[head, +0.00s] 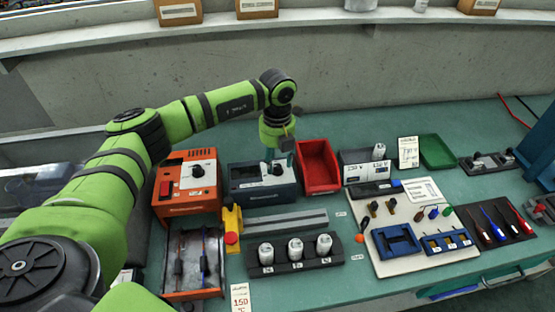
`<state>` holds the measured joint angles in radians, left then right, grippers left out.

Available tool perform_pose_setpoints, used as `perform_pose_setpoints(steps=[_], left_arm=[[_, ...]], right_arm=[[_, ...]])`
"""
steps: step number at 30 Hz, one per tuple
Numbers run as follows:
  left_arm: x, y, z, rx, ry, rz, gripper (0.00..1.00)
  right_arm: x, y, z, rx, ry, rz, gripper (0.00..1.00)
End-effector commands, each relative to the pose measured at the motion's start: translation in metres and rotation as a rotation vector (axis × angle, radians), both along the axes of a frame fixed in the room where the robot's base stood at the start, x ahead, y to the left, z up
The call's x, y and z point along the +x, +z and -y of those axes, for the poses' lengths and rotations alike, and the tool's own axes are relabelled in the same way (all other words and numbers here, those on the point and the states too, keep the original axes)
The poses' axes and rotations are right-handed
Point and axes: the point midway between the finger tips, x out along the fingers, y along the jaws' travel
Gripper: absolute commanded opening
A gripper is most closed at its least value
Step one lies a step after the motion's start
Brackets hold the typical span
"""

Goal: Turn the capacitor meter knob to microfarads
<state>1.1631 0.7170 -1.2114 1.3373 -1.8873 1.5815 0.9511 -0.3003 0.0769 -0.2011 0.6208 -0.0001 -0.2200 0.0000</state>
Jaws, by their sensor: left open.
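What looks like the capacitor meter is a dark blue box (262,193) with a dark display on its left and a pale panel with a dark knob (277,170) on its right. It stands on the green bench, left of the middle. My left gripper (279,158) reaches down from above over the back of the pale panel, right at the knob. It is open and holds nothing. I cannot tell whether its fingertips touch the knob. The knob's pointer and markings are too small to read. My right gripper is not in view.
An orange unit (187,192) stands left of the meter and a red bin (318,170) close on its right. A yellow block with a red button (232,230) and a rack of white cylinders (296,268) are in front. A tool board (445,258) lies at the right.

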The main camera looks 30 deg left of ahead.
Motion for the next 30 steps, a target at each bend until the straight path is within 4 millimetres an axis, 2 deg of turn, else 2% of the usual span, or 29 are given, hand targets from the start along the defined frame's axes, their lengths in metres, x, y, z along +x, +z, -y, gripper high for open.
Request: perform_pose_setpoints(steps=[6,14,18,30], left_arm=[[0.0,-0.018,0.001,-0.002,-0.002,0.0,0.48],[0.0,-0.02,0.001,-0.003,-0.002,0.001,0.48],[0.0,-0.02,0.001,-0.003,-0.003,0.001,0.0],[0.0,-0.021,0.001,-0.004,-0.032,0.0,0.0]], right_arm=[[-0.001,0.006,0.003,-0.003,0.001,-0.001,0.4],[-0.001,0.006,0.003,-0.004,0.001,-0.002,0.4],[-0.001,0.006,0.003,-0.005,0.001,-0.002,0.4],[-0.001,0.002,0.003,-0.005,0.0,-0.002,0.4]])
